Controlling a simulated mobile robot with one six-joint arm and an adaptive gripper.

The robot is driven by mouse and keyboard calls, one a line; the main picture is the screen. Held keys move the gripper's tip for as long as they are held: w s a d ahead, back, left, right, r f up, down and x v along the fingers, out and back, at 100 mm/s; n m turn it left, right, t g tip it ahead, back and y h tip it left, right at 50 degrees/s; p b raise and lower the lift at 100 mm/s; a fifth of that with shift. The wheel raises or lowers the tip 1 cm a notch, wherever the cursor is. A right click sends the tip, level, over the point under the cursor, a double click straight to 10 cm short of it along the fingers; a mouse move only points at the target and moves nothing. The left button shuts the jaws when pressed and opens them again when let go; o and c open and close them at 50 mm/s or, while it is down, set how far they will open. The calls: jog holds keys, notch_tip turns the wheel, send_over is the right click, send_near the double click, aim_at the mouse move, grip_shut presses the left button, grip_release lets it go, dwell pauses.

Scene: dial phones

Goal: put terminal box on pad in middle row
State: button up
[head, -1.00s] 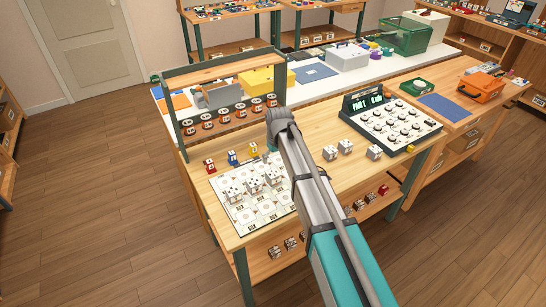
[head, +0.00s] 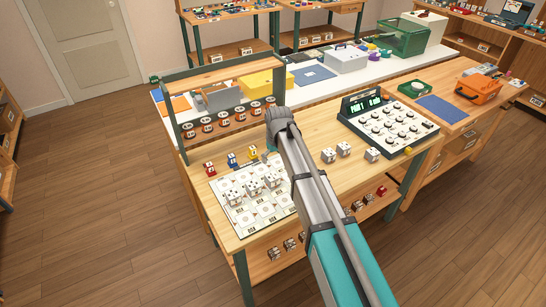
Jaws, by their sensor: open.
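White-grey terminal boxes stand in two places on the wooden bench. Three boxes (head: 253,187) stand in a slanting line on the white board of printed pads (head: 247,222), apparently across its middle row. Three more boxes (head: 344,149) stand loose on the bench right of my arm. The board has bare pads in front of the boxes, and my arm hides its right edge. My gripper (head: 267,157) hangs behind my arm's elbow, near the board's back right corner. Only a small grey part of it shows, and no box is seen in it.
Red, blue and yellow small pieces (head: 231,159) stand behind the board. A rack with several spools (head: 222,119) rises at the bench's back left. A dial console (head: 387,122) stands at the right.

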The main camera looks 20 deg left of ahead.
jog(key=shift+d, duration=0.1)
jog(key=s+d+m, duration=0.3)
jog(key=s+d, duration=0.2)
jog(key=d, duration=0.9)
jog(key=s+d+m, duration=0.3)
jog(key=s+d, duration=0.2)
jog(key=d, duration=0.8)
jog(key=s+d+m+h, duration=0.1)
jog(key=s+d+m, duration=0.2)
jog(key=d, duration=1.1)
jog(key=s, duration=0.3)
jog(key=shift+d+m+g, duration=0.3)
jog(key=shift+m+g, duration=0.1)
